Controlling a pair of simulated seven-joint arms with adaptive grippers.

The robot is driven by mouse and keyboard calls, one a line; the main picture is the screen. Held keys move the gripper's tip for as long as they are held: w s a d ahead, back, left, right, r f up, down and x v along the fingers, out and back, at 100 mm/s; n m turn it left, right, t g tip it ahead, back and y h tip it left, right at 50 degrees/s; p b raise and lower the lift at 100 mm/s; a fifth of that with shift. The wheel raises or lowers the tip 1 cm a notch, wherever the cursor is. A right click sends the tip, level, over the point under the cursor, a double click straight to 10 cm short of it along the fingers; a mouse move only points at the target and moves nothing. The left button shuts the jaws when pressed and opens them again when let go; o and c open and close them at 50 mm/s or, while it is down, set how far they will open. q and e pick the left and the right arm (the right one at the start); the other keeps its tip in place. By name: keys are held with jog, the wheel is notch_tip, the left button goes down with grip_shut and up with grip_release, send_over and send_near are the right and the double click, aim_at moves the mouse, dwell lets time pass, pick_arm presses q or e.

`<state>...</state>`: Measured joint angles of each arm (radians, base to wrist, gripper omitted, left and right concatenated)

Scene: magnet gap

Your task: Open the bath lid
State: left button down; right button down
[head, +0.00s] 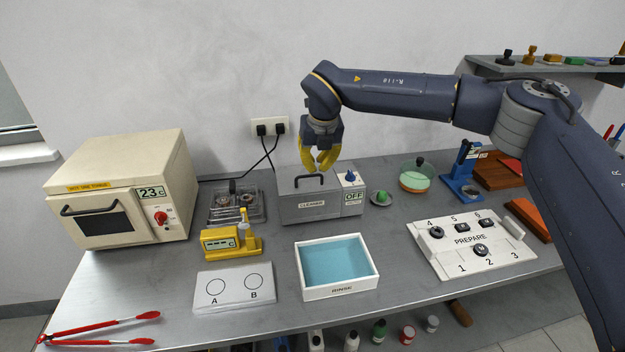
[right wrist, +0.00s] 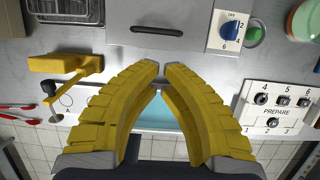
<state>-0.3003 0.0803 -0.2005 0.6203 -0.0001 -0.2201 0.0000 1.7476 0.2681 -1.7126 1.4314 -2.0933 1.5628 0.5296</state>
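The bath is a grey metal box marked CLEANER (head: 312,207) at the back middle of the bench. Its flat lid lies closed on top, with a black bar handle (head: 309,181); the handle also shows in the right wrist view (right wrist: 157,30). My right gripper (head: 316,170) hangs above the back of the lid, apart from the handle as far as I can tell. In the right wrist view its yellow fingertips (right wrist: 161,70) are close together with a narrow gap and nothing between them. My left gripper is not in view.
A control panel with a blue knob (head: 350,176) reading OFF is at the bath's right. A rinse tray (head: 340,292) stands in front. A yellow meter (head: 230,243) and a hotplate-like unit (head: 236,205) are left; a green-topped dish (head: 416,176) is right.

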aim_at(314, 189)
jog(key=x, duration=0.9)
jog(key=shift+w+d+f, duration=0.1)
jog(key=shift+w+f, duration=0.05)
jog(key=shift+f, duration=0.15)
jog(key=shift+d+r, duration=0.1)
